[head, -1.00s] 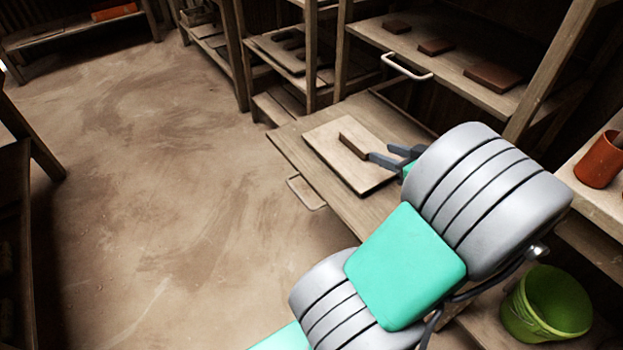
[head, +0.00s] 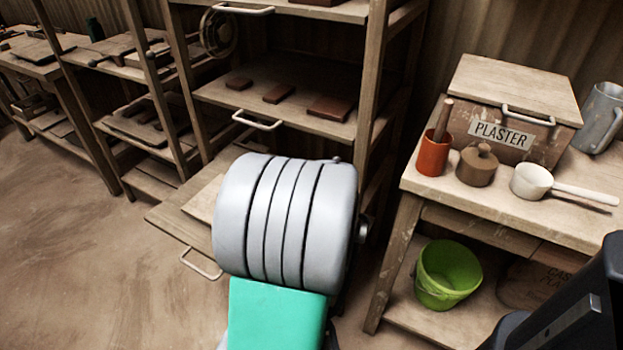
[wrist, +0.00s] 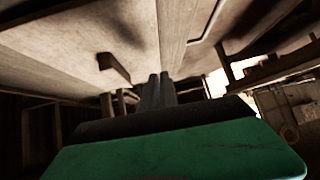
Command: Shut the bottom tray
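The bottom tray (head: 172,222) is a wooden board pulled out of the shelf rack, with a pale wire handle (head: 200,265) on its front edge. My arm covers its right part in the head view. A paler board (head: 203,200) lies on it. In the wrist view a pale board surface (wrist: 50,50) with a brown tile (wrist: 115,68) fills the upper left. My gripper (wrist: 157,78) shows there with its fingers close together and nothing visible between them. Its tips appear near the tile; contact cannot be told. The head view hides the gripper behind my arm.
Above is a shelf tray (head: 215,92) with brown tiles and its own handle (head: 258,122). A rack post (head: 375,80) stands right of it. A bench (head: 470,205) with a plaster box (head: 505,100) and a green bucket (head: 447,272) stands right. Floor (head: 80,270) at left is open.

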